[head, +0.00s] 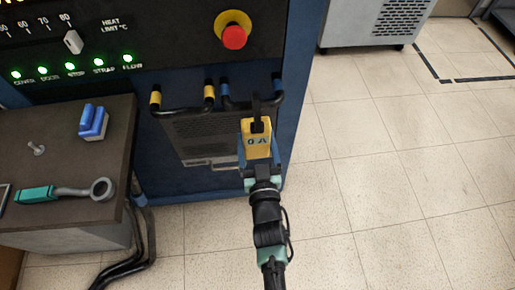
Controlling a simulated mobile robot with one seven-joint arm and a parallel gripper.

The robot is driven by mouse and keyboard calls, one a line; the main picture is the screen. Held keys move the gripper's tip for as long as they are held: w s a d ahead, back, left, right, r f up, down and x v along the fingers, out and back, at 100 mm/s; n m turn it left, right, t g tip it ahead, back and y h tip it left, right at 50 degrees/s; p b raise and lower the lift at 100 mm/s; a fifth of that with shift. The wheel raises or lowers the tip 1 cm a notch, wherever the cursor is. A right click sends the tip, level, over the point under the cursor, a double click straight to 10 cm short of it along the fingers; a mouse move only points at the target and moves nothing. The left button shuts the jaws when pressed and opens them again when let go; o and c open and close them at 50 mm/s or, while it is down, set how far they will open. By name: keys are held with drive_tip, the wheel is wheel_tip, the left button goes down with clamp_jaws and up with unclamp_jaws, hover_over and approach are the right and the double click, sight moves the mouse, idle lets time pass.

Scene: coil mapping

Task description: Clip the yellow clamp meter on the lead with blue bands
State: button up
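The yellow clamp meter (257,146) is held upright at the front of the blue cabinet, its dark jaws (257,104) pointing up. My gripper (257,158) is shut on the meter's body, with a finger along each side. The lead with blue bands (235,107) is a black loop on the cabinet front with a blue band near each end. The jaws overlap the middle of this lead in the picture. I cannot tell whether they close around it or only stand in front of it. The lead with yellow bands (182,110) is just to the left.
A dark-topped bench (60,150) stands at left with a blue object (93,121), a teal-handled ring tool (66,192) and a small metal piece (36,148). A red stop button (234,37) sits above the leads. Black cables (132,265) lie below. The tiled floor (400,180) at right is clear.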

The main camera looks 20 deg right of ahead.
drive_tip(key=shift+w+d+f+b, duration=0.25)
drive_tip(key=shift+w+f+b, duration=0.6)
drive_tip(key=shift+b, duration=0.25)
drive_tip(key=shift+w+d+f+b, duration=0.25)
drive_tip(key=shift+w+f+b, duration=0.35)
drive_tip(key=shift+w+b, duration=0.4)
drive_tip(key=shift+s, duration=0.1)
drive_tip(key=o, duration=1.4)
drive_tip(key=shift+o, duration=0.4)
drive_tip(key=shift+f, duration=0.15)
drive_tip(key=p+v, duration=0.2)
drive_tip(key=v, duration=1.1)
